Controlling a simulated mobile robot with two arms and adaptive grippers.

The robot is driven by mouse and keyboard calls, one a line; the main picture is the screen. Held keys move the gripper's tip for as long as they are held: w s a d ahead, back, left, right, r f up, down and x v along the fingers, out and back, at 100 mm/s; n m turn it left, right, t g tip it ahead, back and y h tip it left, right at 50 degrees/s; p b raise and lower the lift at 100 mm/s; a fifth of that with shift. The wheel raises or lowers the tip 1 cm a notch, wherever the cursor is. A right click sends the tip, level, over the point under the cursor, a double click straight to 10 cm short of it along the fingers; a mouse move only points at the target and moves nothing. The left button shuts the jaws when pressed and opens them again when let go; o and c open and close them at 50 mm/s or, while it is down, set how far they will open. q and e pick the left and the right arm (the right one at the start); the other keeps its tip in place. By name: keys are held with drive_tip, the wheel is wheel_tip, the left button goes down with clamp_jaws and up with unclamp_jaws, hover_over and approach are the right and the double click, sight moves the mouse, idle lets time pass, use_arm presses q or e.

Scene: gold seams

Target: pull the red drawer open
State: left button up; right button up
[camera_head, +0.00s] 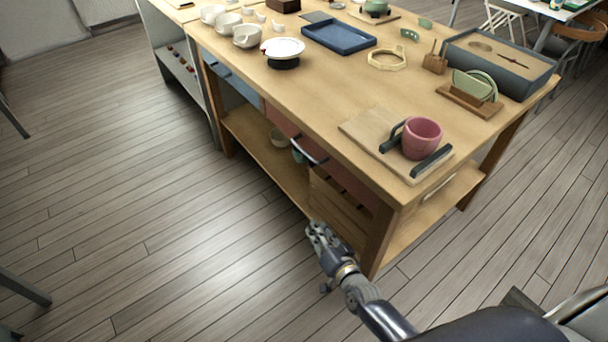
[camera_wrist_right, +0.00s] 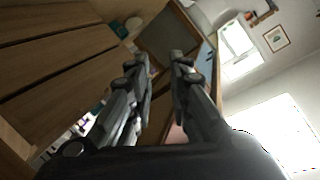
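The red drawer (camera_head: 352,184) is set under the table top, in the long side of the wooden workbench (camera_head: 330,100). Its front looks flush with the bench. A dark bar handle with a pale highlight (camera_head: 309,152) is on its front. My right gripper (camera_head: 318,236) is below and in front of the drawer, beside the wooden crate on the lower shelf, apart from the handle. In the right wrist view its two fingers (camera_wrist_right: 158,62) are spread with nothing between them. A reddish patch, perhaps the drawer front, shows partly behind the fingers there. My left gripper is not in view.
A blue drawer (camera_head: 232,78) is farther along the same side. The wooden crate (camera_head: 338,208) stands on the lower shelf under the red drawer. A pink cup (camera_head: 422,138) stands on a board (camera_head: 362,128) at the near table corner. The floor beside the bench is clear.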

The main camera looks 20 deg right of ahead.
drive_tip(key=w+r+m+t+h+b, duration=0.1)
drive_tip(key=w+r+m+t+b, duration=0.2)
drive_tip(key=r, duration=0.3)
drive_tip(key=w+r+m+t+b, duration=0.2)
drive_tip(key=r+b, duration=0.1)
drive_tip(key=r, duration=0.4)
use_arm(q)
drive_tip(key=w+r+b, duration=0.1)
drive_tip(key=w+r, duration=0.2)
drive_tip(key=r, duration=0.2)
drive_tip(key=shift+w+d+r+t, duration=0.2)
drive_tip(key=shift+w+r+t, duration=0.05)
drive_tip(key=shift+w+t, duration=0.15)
use_arm(e)
drive_tip(key=w+r, duration=0.2)
drive_tip(key=w, duration=0.8)
drive_tip(key=shift+w+d, duration=0.2)
drive_tip(key=shift+d, duration=0.15)
clamp_jaws()
